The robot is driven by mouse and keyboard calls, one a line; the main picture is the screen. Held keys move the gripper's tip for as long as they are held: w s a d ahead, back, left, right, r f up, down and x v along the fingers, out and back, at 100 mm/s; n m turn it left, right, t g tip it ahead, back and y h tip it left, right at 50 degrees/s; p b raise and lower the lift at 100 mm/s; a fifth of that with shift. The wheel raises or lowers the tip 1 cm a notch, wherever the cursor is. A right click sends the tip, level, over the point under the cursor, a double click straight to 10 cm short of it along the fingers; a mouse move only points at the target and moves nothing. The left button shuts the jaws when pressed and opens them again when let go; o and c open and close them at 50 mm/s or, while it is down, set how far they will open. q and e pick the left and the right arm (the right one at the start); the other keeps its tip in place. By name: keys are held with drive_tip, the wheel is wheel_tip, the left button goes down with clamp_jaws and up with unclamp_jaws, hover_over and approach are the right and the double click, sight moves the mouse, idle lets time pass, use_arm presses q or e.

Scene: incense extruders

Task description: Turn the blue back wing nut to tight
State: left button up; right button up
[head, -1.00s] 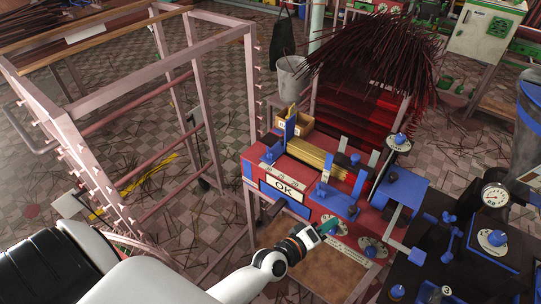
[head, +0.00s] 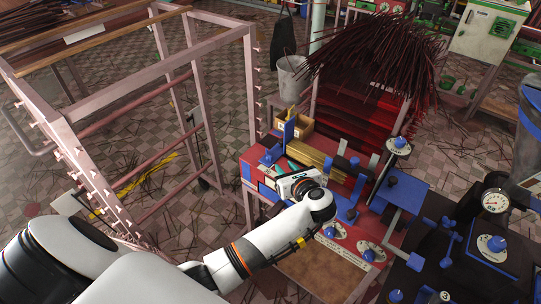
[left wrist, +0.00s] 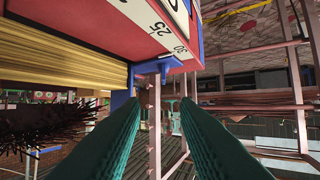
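The red and blue extruder (head: 345,222) stands right of centre in the head view, with a bundle of yellow sticks (head: 308,155) on top. My left gripper (head: 273,170) is over its left top side, near the upright blue part (head: 289,132). I cannot tell for sure which blue part is the back wing nut. In the left wrist view the two teal fingers (left wrist: 160,115) are apart with nothing between them. A blue fitting (left wrist: 165,69) lies just beyond them, below the numbered scale (left wrist: 160,28). My left wrist hides part of the extruder top. My right gripper is not in view.
A pink metal rack (head: 190,105) stands to the left. Several blue knobs and levers, one blue knob (head: 399,142) among them, stick up on the right. A dark stick pile (head: 375,55) is behind. A gauge (head: 495,201) stands at far right.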

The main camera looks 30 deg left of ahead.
sight(269, 156)
use_arm(q)
drive_tip(key=shift+n+g, duration=0.3)
drive_tip(key=shift+g, duration=0.1)
drive_tip(key=p+x, duration=0.1)
drive_tip(key=x, duration=1.1)
drive_tip(key=shift+f+p, duration=0.15)
drive_tip(key=shift+p, duration=0.15)
clamp_jaws()
